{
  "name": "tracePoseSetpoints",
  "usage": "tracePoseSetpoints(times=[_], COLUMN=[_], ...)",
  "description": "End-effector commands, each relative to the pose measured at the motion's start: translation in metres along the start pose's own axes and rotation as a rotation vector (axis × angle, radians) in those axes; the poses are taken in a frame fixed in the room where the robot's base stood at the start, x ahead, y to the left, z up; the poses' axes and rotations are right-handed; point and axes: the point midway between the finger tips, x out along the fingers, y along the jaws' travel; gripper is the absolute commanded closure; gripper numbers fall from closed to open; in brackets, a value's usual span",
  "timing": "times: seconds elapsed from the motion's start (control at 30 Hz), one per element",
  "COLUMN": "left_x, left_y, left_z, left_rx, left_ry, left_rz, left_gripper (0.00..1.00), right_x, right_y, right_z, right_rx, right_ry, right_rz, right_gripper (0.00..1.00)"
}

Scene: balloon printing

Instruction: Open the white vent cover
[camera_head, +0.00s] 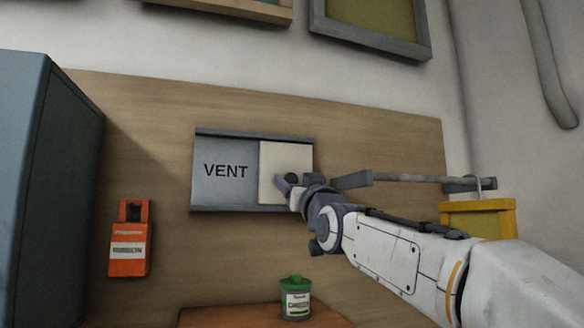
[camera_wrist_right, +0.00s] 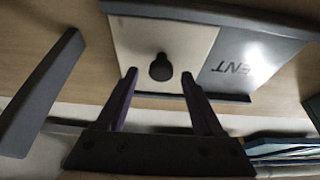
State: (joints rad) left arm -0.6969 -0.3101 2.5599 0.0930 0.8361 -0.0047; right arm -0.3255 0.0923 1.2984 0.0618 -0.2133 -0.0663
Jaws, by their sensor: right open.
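The white vent cover (camera_head: 270,165) is a pale panel with a dark round knob (camera_head: 291,178). It sits over the right part of the grey vent frame (camera_head: 225,188), beside the grey area lettered VENT. In the right wrist view the cover (camera_wrist_right: 150,27) and its knob (camera_wrist_right: 160,68) are clear, with the wording upside down. My right gripper (camera_head: 283,187) is in front of the cover's lower right part. In the wrist view its two fingers (camera_wrist_right: 158,74) are open, with the knob between and just beyond the tips. I cannot tell whether they touch it. My left gripper is out of view.
A grey bar (camera_head: 410,178) sticks out from the wall right of the vent, close to my right arm. An orange box (camera_head: 130,248) hangs at the lower left. A green-lidded can (camera_head: 296,302) stands on a wooden surface below. A blue cabinet (camera_head: 40,190) fills the left.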

Motion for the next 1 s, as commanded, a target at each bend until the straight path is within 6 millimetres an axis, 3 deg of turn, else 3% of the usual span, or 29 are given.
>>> tracePoseSetpoints(times=[0.13, 0.47, 0.63, 0.67, 1.0], left_x=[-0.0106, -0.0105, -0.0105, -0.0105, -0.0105], left_y=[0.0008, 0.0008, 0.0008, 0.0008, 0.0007], left_z=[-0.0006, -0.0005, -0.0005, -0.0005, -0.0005], left_rx=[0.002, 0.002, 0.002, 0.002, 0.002], left_ry=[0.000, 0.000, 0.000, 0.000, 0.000], left_rz=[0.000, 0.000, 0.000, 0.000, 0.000], left_gripper=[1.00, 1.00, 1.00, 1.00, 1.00], right_x=[0.0129, 0.0151, 0.0150, 0.0150, 0.0149], right_y=[-0.0011, -0.0023, -0.0022, -0.0022, -0.0021], right_z=[-0.0007, 0.0010, 0.0010, 0.0011, 0.0011], right_rx=[0.001, 0.001, 0.001, 0.001, 0.001], right_ry=[0.000, 0.001, 0.000, 0.000, -0.001], right_rz=[-0.001, -0.003, -0.002, -0.002, -0.002], right_gripper=[0.31, 0.31, 0.96, 1.00, 1.00])
